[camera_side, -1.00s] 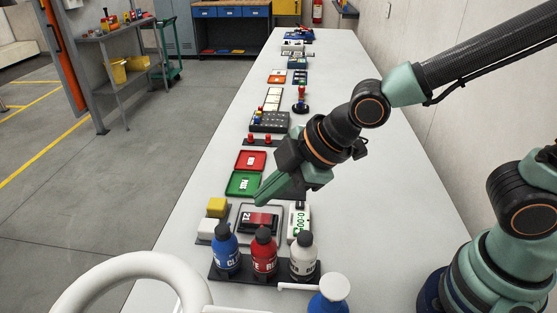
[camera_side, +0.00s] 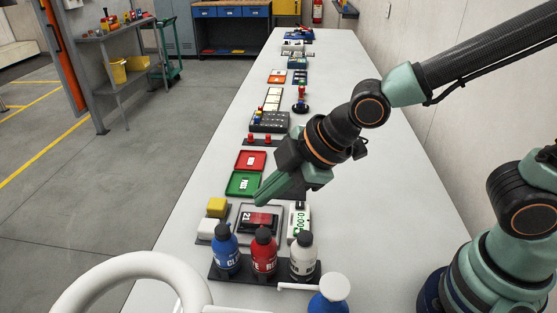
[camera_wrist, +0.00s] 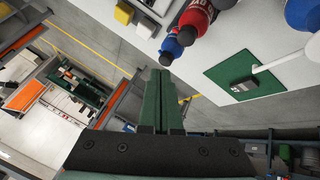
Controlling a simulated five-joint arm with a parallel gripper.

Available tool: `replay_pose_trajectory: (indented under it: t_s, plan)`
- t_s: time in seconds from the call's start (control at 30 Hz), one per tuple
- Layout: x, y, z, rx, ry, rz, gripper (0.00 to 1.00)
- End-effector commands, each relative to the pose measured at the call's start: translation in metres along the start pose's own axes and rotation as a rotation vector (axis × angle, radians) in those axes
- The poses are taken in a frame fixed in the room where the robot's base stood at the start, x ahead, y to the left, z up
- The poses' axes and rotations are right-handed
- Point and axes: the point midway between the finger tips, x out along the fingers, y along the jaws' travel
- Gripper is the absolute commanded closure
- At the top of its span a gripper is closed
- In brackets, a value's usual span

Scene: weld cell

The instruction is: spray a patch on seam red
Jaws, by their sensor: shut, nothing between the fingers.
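A blue bottle (camera_side: 227,258), a red bottle (camera_side: 264,260) and a white bottle (camera_side: 303,262) stand upright in a black rack (camera_side: 221,276) at the near end of the bench. Which thing is seam red, I cannot tell. My gripper (camera_side: 259,202) is shut and empty, its tip pointing down-left above the bench near the red block. In the wrist view my gripper (camera_wrist: 160,72) has its fingers together, with the blue bottle (camera_wrist: 171,48) and red bottle (camera_wrist: 196,18) just beyond.
Yellow and white blocks (camera_side: 217,207) stand left of the tray; a white timer-like device (camera_side: 298,222) stands right. Green (camera_side: 244,184) and red (camera_side: 251,160) trays lie farther back. A blue item with a white top (camera_side: 330,294) is in front. The bench's right side is mostly clear.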

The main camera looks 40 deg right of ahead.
Motion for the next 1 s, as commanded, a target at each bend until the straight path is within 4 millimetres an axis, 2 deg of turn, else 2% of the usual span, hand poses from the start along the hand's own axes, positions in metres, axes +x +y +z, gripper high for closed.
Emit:
replay_pose_trajectory:
  t_s: [0.2, 0.5, 0.83, 1.0]
  plan:
    - [-0.002, 0.001, -0.002, 0.0, 0.001, 0.001, 1.0]
    - [-0.03, 0.013, -0.02, 0.0, 0.005, -0.002, 1.0]
    - [-0.03, 0.012, -0.019, 0.0, 0.002, -0.004, 1.0]
    - [-0.021, 0.008, -0.014, 0.0, 0.0, -0.006, 1.0]
